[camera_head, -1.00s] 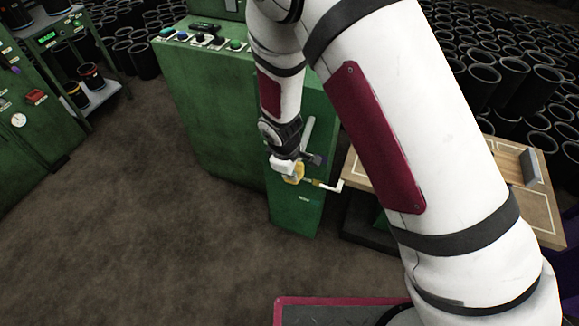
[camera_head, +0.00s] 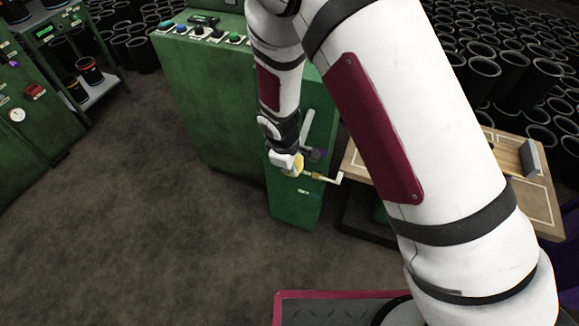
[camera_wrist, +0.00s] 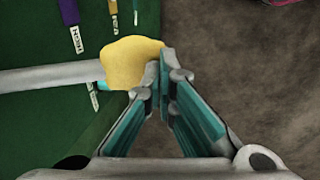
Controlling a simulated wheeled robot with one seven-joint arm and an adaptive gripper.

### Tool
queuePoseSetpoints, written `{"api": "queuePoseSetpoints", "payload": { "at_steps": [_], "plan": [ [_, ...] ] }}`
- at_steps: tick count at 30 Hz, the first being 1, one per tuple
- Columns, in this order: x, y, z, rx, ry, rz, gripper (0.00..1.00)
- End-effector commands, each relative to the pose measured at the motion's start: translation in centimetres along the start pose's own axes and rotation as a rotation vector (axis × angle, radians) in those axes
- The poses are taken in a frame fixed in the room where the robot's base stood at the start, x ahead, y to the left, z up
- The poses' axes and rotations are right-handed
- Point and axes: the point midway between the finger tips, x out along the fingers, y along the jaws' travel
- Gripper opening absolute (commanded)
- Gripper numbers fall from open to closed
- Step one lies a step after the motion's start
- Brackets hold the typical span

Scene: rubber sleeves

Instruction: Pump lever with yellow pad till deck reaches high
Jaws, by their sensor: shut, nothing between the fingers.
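My gripper (camera_head: 290,160) is beside the green cabinet's front, its fingers shut and empty. The yellow pad (camera_wrist: 128,62) sits on the end of a thick grey lever (camera_wrist: 50,77) that enters from the left in the wrist view. My fingertips (camera_wrist: 163,72) are at the pad's right edge; I cannot tell whether they touch it. The pad shows small in the head view (camera_head: 299,164), partly hidden by my gripper. A wooden deck (camera_head: 360,166) with white outlines stands right of the cabinet, partly hidden by my arm. I cannot read its height.
The green cabinet (camera_head: 200,100) has several buttons on top. Purple (camera_wrist: 69,12) and orange (camera_wrist: 112,5) marks with labels show on green in the wrist view. A shelf (camera_head: 95,90) holds dark sleeves at far left. Many black sleeves crowd the upper right. The brown floor (camera_head: 150,230) is clear.

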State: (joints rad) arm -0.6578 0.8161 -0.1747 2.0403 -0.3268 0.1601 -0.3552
Motion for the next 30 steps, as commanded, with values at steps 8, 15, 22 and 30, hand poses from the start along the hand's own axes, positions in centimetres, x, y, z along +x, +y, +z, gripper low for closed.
{"api": "queuePoseSetpoints", "payload": {
  "at_steps": [8,15,22,30],
  "plan": [
    [-6.0,-0.8,-0.4,0.002,0.009,0.007,0.0],
    [-10.2,-2.1,-0.3,0.002,0.008,0.007,0.0],
    [-12.1,-2.7,-0.3,0.002,0.007,0.007,0.0],
    [-12.3,-2.8,-0.3,0.003,0.006,0.007,0.0]
  ]
}}
